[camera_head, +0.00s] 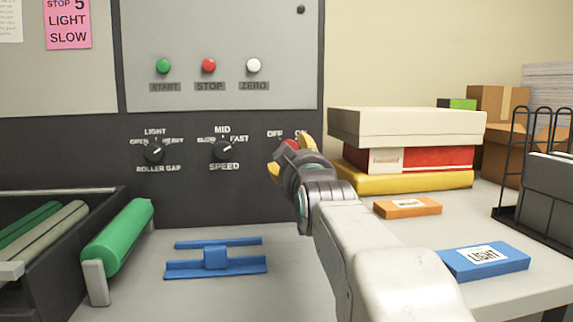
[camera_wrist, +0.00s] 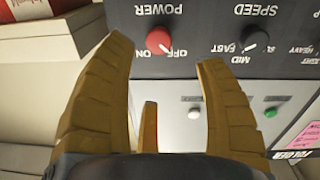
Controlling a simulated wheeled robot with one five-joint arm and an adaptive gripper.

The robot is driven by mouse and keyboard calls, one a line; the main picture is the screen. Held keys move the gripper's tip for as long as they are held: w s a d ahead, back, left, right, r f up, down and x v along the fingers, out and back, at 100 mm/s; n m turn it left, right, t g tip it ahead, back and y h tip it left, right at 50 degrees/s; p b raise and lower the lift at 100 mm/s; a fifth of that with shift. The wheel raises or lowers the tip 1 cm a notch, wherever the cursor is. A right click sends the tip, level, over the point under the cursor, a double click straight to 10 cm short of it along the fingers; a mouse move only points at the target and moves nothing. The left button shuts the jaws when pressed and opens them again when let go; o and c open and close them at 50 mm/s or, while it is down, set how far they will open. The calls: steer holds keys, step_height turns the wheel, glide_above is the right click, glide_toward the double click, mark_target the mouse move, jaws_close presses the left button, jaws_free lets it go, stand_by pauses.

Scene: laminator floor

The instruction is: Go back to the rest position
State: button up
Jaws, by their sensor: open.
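My gripper (camera_head: 289,157) is raised in front of the dark control panel (camera_head: 200,195), its yellow fingers apart. The red power knob (camera_wrist: 159,41) lies between the fingertips in the wrist view, near the OFF and ON labels. That view is upside down. In the head view the knob is mostly hidden behind my fingers. No object is held. My arm reaches up from the lower right, over the bench.
Stacked boxes (camera_head: 405,125) stand close right of my gripper. Orange (camera_head: 405,207) and blue (camera_head: 485,260) packs lie on the bench. A black wire rack (camera_head: 512,175) is at the far right. A blue guide (camera_head: 215,258) and green roller (camera_head: 118,237) are at left.

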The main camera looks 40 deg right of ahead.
steer(key=s+a+f+n+g+y+p, duration=0.1)
steer(key=s+a+g+y+p, duration=0.2)
steer(key=a+p, duration=0.5)
steer(key=s+a+f+n+g+y+p, duration=0.1)
steer(key=s+a+f+g+y+p, duration=0.15)
steer(key=a+p, duration=0.55)
steer(key=s+a+g+y+p, duration=0.1)
steer(key=s+a+g+p, duration=0.1)
steer(key=s+p, duration=0.6)
steer(key=s+a+n+g+y+p, duration=0.1)
steer(key=s+a+g+y+p, duration=0.1)
steer(key=s+g+p, duration=0.3)
steer(key=s+a+p, duration=0.1)
steer(key=s+p, duration=0.2)
steer(key=s, duration=0.1)
steer(key=shift+s+a+r+p, duration=0.15)
steer(key=shift+s+a+p, duration=0.05)
steer(key=shift+a+p, duration=0.2)
